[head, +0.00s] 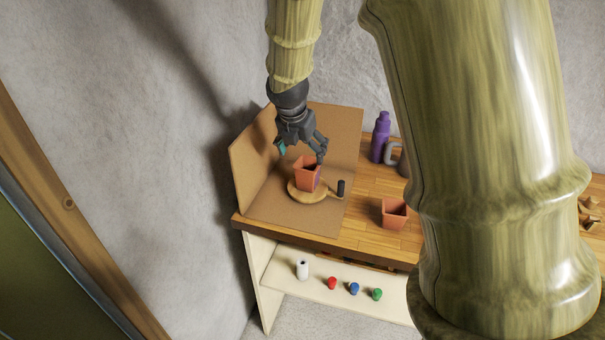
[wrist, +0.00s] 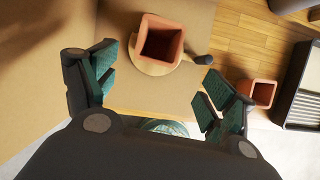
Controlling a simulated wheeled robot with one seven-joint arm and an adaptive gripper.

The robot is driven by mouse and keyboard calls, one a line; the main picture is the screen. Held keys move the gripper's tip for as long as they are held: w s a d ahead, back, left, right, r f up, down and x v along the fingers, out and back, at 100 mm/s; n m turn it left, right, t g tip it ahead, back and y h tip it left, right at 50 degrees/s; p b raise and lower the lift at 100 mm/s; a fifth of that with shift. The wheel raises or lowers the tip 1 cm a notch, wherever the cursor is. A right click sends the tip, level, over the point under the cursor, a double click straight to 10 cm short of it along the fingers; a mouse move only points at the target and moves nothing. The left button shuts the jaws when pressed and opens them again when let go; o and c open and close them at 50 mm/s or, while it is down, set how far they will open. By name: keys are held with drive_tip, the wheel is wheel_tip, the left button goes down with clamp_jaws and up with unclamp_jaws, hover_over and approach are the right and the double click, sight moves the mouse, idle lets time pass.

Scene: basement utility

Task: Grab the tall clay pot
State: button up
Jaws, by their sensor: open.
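A tall orange-brown clay pot (head: 306,174) with a square open mouth stands upright on a round wooden board (head: 296,196). It also shows in the wrist view (wrist: 160,42), at the top centre. A second, shorter-looking clay pot (head: 394,212) stands on the wooden tabletop to the right, and in the wrist view (wrist: 259,93) it is at the right. My gripper (head: 302,151) is open and empty just above the tall pot. In the wrist view its teal-padded fingers (wrist: 158,88) are spread wide, with the tall pot beyond them, not between the pads.
A brown panel (head: 252,160) stands upright left of the pot. A purple bottle (head: 380,137) and a grey mug (head: 393,153) stand behind. Several small items, including a white cylinder (head: 302,269), sit on the lower shelf.

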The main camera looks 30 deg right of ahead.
drive_tip(key=p, duration=0.1)
approach(308, 165)
drive_tip(key=shift+s+a+f, duration=0.1)
drive_tip(key=shift+s+f, duration=0.3)
drive_tip(key=shift+f, duration=0.25)
drive_tip(key=shift+s+f, duration=0.45)
drive_tip(key=shift+f, duration=0.25)
drive_tip(key=shift+w+p+x, duration=0.2)
drive_tip(key=shift+p+x, duration=0.75)
drive_tip(key=shift+x, duration=0.8)
drive_tip(key=shift+w+d+f, duration=0.2)
drive_tip(key=shift+d+f, duration=0.15)
drive_tip(key=shift+f, duration=0.25)
drive_tip(key=c, duration=1.2)
